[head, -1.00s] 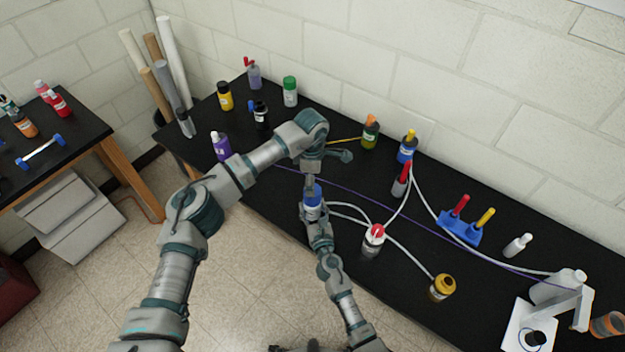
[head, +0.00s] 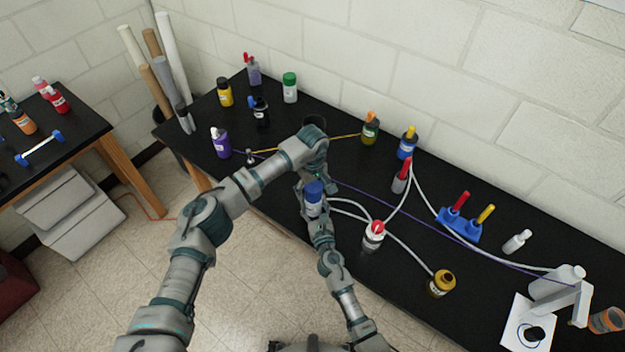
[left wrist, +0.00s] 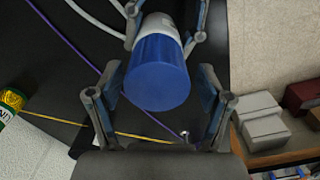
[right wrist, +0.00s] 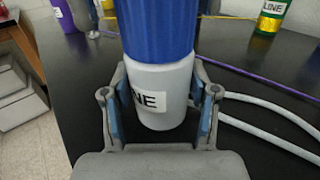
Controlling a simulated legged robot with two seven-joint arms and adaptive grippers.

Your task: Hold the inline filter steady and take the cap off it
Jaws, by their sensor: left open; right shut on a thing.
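The inline filter is a white body (right wrist: 160,92) with a partly hidden label ending in "NE" and a blue cap (right wrist: 157,30) on top. In the head view the blue cap (head: 313,188) shows above the front edge of the bench. My right gripper (right wrist: 160,115) is shut on the white body and holds it upright. My left gripper (left wrist: 158,95) is open, with its fingers on either side of the blue cap's near end in the left wrist view. I cannot tell whether the fingers touch the cap.
The black bench (head: 290,215) carries several bottles, including a red-capped white one (head: 374,236) and a yellow-capped one (head: 441,284) to the right. White tubes (head: 405,250), a purple cord (head: 440,226) and a yellow cord (head: 340,137) cross it. A blue rack (head: 459,224) stands further right.

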